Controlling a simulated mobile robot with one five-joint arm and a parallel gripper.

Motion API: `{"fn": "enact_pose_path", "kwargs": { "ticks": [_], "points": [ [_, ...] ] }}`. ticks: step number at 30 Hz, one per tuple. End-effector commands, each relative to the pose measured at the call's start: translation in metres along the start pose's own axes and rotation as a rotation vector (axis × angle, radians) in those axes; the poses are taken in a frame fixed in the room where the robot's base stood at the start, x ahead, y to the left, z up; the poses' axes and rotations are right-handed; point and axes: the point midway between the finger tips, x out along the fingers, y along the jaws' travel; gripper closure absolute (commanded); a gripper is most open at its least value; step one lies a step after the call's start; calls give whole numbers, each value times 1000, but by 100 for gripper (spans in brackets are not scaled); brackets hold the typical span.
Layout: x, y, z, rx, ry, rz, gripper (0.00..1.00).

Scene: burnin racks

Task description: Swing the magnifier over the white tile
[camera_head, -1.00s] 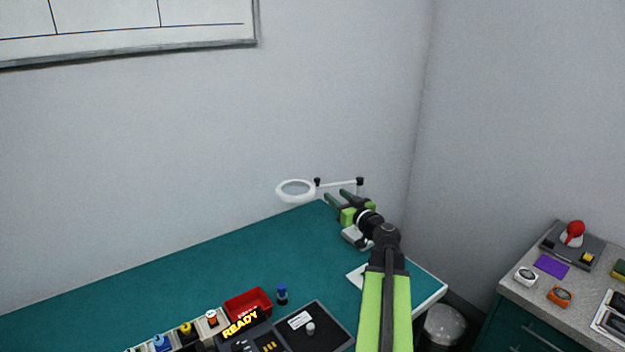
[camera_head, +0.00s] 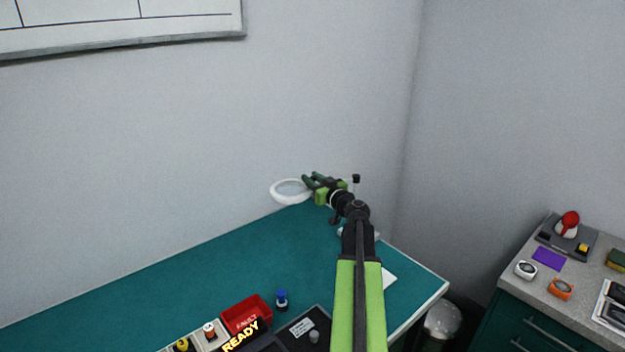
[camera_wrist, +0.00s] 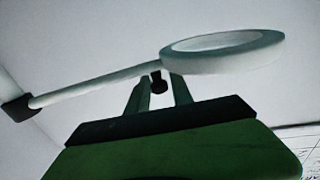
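The magnifier has a white ring lens (camera_head: 291,191) at the back of the teal bench, on a thin arm from a black-topped post (camera_head: 356,179). My gripper (camera_head: 310,179) is at the ring's right side. In the wrist view the ring (camera_wrist: 222,50) and its pale arm (camera_wrist: 95,85) cross above my gripper (camera_wrist: 160,88). A small black knob (camera_wrist: 157,82) hangs between the two fingers, which stand apart with no clear grip on it. A white tile (camera_head: 388,278) lies on the bench, partly hidden by my arm.
A red bin (camera_head: 246,314), a blue-capped bottle (camera_head: 282,299) and a dark READY device (camera_head: 246,336) stand at the bench front. The bench's left and middle are clear. A side cabinet (camera_head: 540,310) with small items and a waste bin (camera_head: 441,322) are at right.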

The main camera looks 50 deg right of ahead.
Motion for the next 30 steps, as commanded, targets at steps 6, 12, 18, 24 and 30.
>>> {"fn": "enact_pose_path", "kwargs": {
  "ticks": [6,12,18,24,30],
  "points": [
    [0,1,0,0,0,1,100],
    [-1,1,0,1,1,2,100],
    [-1,2,0,1,1,2,100],
    [-1,2,0,1,1,3,100],
    [-1,3,0,2,1,4,100]
  ]
}}
